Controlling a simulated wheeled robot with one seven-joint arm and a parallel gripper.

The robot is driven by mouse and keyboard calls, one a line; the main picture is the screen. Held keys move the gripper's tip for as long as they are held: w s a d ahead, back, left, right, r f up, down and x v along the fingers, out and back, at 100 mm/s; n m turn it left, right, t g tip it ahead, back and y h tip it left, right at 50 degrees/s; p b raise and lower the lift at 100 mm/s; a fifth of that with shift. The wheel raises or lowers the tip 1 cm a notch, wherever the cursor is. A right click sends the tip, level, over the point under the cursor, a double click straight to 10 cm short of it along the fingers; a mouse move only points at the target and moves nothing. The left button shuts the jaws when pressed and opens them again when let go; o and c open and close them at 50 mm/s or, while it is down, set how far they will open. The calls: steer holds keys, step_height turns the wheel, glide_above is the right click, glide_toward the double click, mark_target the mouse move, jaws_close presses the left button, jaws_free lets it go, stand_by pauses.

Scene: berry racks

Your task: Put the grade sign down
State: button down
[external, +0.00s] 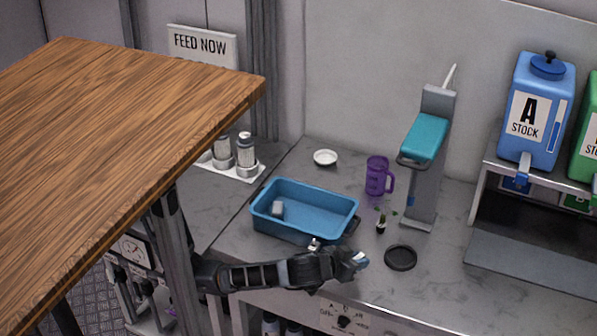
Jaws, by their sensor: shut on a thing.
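My gripper (354,263) is at the end of my arm, low over the front of the grey counter, between the blue tub and a black round disc. It is shut on a small pale blue-white thing (361,257), which I take to be the grade sign. Only a little of it shows at the fingertips, and no writing on it can be read. I cannot tell whether it touches the counter.
A wooden tabletop (120,130) overhangs the left. Front-right counter is clear.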

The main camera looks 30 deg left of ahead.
steer(key=shift+f, duration=2)
steer(key=shift+f, duration=0.1)
steer(key=c, duration=1)
jaws_free()
steer(key=v, duration=1.2)
steer(key=shift+s, duration=0.1)
